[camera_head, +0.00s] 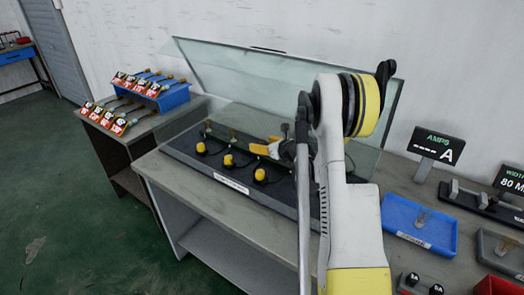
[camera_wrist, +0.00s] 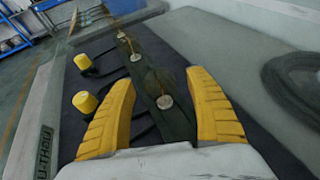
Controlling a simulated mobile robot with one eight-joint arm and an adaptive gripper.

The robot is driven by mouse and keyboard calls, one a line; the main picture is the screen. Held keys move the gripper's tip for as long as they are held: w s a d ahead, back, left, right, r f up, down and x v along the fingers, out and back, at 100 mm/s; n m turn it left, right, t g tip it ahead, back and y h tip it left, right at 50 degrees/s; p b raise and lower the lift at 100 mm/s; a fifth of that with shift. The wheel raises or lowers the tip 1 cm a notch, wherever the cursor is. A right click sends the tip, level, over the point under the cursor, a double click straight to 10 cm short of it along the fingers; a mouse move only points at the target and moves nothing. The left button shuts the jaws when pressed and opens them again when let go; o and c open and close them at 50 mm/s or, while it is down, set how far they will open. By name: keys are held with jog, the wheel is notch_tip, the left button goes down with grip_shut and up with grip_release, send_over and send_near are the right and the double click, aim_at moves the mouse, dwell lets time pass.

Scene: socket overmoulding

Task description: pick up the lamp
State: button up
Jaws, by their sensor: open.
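My gripper (camera_wrist: 160,85) is open in the wrist view, its two yellow ridged fingers spread over a dark strip. A small brownish upright piece on a round silvery base (camera_wrist: 165,101) stands between the fingers, apart from both; it may be the lamp, but I cannot tell for sure. Similar pieces stand farther along the strip (camera_wrist: 135,57). In the head view my gripper (camera_head: 262,149) reaches over the dark fixture (camera_head: 185,152) under the raised glass lid, and my arm hides part of it. A small upright piece (camera_head: 233,136) shows left of the gripper.
Yellow knobs (camera_head: 228,160) line the fixture's front; they also show in the wrist view (camera_wrist: 84,102). The tilted glass lid (camera_head: 235,75) stands behind. Red-and-white cards (camera_head: 130,85) stand far left.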

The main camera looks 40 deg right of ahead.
jog(key=shift+w+f, duration=0.15)
jog(key=shift+w, duration=0.15)
jog(key=c, duration=1.1)
jog(key=shift+c, duration=0.2)
notch_tip(320, 180, up, 10)
jog(key=p, duration=0.4)
